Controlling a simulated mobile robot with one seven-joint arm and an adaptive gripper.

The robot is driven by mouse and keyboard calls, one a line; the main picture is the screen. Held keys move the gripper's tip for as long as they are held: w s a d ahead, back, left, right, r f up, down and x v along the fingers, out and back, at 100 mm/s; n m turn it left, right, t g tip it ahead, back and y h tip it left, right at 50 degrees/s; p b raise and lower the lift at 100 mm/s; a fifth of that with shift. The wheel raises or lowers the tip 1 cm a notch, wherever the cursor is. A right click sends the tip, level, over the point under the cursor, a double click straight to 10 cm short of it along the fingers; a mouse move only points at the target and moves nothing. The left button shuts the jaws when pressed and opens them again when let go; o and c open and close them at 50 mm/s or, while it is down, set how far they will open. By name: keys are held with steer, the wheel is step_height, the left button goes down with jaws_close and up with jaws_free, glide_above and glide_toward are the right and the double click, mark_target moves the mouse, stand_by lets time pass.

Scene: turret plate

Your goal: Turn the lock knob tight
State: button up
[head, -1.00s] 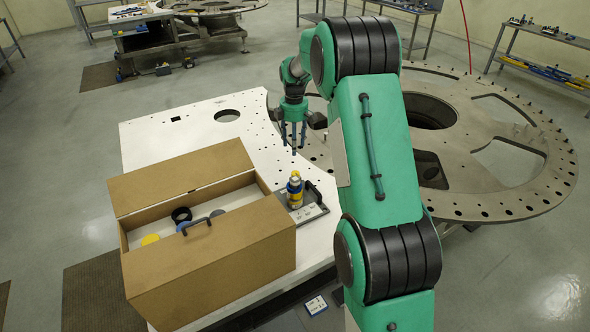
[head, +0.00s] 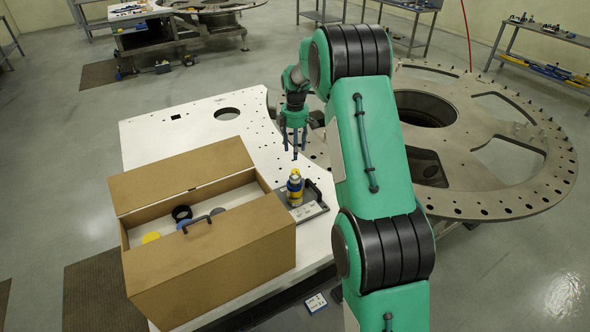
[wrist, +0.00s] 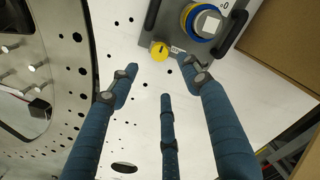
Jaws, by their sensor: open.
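A grey fixture plate (head: 313,209) with black handles lies on the white table, right of the cardboard box. A blue and yellow cylindrical part (head: 295,186) stands on it; in the wrist view it is seen from above with a pale square top (wrist: 207,23). A small round yellow knob (wrist: 160,51) sticks out at the plate's edge in the wrist view, beside a small label; I take it as the lock knob. My three-fingered gripper (head: 294,150) is open and empty above the table, behind the fixture. Its fingers (wrist: 160,80) point toward the fixture side and are apart from the knob.
An open cardboard box (head: 210,262) with a handle holds round parts, including a yellow one (head: 150,238), left of the fixture. A large metal turret ring (head: 490,205) with upright pins stands to the right. The white table (head: 165,145) behind the box is bare.

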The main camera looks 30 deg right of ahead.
mark_target(295, 171)
step_height(295, 171, down, 11)
steer(key=shift+f, duration=0.1)
stand_by(0.4)
